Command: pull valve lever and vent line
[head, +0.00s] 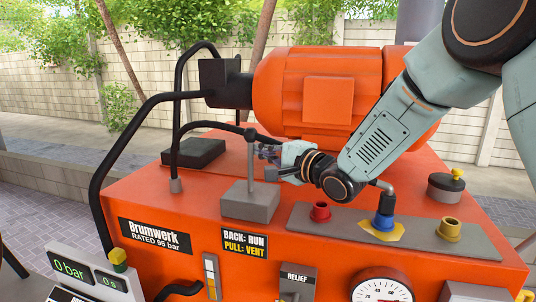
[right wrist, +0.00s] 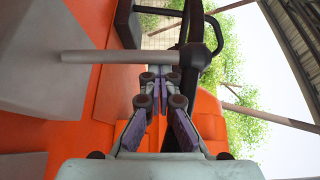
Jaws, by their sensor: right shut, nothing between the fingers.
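The valve lever (head: 250,160) is a thin grey rod with a dark top, standing about upright on a grey block (head: 250,202) above the label "BACK: RUN, PULL: VENT" (head: 245,243). In the right wrist view the lever (right wrist: 105,56) lies across the picture just beyond the fingertips. My right gripper (head: 266,153) is beside the lever's upper part, on its right in the head view. Its fingers (right wrist: 160,78) are closed together with nothing between them. Whether they touch the lever is unclear. My left gripper is out of view.
A black hose (head: 205,128) arches near the lever, and a black tube rail (head: 112,165) runs at the left. An orange motor (head: 320,85) stands behind. Red (head: 320,212), blue (head: 383,222) and yellow (head: 449,229) fittings stand on a grey plate. A display reads 0 bar (head: 72,268).

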